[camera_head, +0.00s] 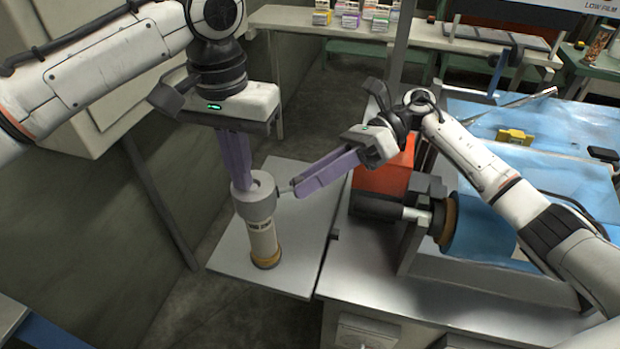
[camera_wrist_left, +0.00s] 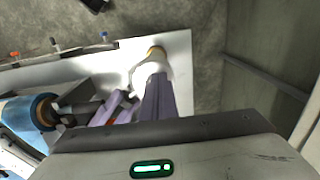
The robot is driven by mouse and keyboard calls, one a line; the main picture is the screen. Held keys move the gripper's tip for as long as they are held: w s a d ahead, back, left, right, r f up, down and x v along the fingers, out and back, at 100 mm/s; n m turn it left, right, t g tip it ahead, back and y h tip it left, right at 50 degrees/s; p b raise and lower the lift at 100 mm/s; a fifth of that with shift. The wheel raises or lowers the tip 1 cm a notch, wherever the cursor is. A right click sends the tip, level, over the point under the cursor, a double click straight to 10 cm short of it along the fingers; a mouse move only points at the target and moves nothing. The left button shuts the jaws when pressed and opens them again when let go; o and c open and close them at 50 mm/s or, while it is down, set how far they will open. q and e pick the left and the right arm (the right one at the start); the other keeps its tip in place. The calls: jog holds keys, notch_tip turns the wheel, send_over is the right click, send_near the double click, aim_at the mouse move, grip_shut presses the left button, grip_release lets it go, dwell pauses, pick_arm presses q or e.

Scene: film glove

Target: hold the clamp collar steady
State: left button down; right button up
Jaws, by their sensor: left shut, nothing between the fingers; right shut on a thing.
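The grey clamp collar (camera_head: 258,204) sits around the top of an upright pale post (camera_head: 263,240) with a yellowish base ring. My left gripper (camera_head: 242,183) comes down from above with its purple fingers shut and empty. Its tips are at the collar's top opening; whether they touch the collar is unclear. My right gripper (camera_head: 299,189) is shut on a small thin piece (camera_head: 284,187) at the collar's right side; its fingers hide most of that piece. In the left wrist view the left fingers (camera_wrist_left: 158,88) partly cover the collar (camera_wrist_left: 147,70).
The post stands on a grey metal plate (camera_head: 225,250) beside the workbench (camera_head: 370,288). An orange-red box (camera_head: 385,175) and a machine with a blue roll (camera_head: 480,228) stand close on the right. The plate's front left is clear.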

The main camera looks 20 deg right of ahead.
pick_arm(q)
jog(key=shift+a+f, duration=0.1)
jog(key=shift+f, duration=0.25)
pick_arm(e)
jog(key=shift+s+m+g, duration=0.1)
jog(key=shift+m+g, duration=0.2)
jog(key=shift+m, duration=0.1)
jog(key=o, duration=1.1)
jog(key=shift+c, duration=0.2)
jog(key=v, duration=1.2)
pick_arm(q)
jog(key=shift+r, duration=0.1)
pick_arm(e)
jog(key=shift+f, duration=0.1)
